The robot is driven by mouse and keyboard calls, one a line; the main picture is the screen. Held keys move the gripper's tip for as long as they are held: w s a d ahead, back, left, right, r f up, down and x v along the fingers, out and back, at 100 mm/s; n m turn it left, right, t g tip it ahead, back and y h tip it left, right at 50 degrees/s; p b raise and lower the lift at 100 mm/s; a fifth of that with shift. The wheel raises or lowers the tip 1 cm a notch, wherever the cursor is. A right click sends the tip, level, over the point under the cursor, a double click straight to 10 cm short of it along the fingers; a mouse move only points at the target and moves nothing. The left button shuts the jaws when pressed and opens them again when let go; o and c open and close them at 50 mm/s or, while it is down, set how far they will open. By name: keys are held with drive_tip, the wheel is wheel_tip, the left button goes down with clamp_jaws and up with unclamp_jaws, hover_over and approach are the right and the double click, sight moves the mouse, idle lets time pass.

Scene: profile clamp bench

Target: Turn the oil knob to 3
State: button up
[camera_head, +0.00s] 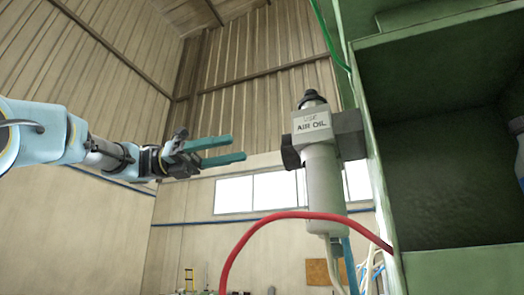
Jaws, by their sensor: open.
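The air oil unit (323,180) is a grey-white cylinder under a grey block labelled "AIR OIL", mounted at the left side of a green cabinet. A black oil knob (312,97) sits on its top; its scale and setting are too small to read. A second black part (290,153) sticks out at the block's left side. My gripper (240,148) has teal fingers, open and empty. It points right toward the unit, left of it in the picture and lower than the top knob, with a visible gap between.
A red hose (290,215) arcs in front of the unit's lower end. A green hose (328,40) runs down from above, and pale and blue tubes hang below. The green cabinet (430,36) with an open compartment fills the right side. Open air surrounds my gripper.

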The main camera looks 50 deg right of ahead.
sight(283, 140)
drive_tip(key=p+x, duration=0.1)
drive_tip(key=x, duration=0.9)
drive_tip(key=shift+f+p, duration=0.1)
drive_tip(key=shift+p, duration=0.25)
drive_tip(key=shift+c, duration=0.3)
clamp_jaws()
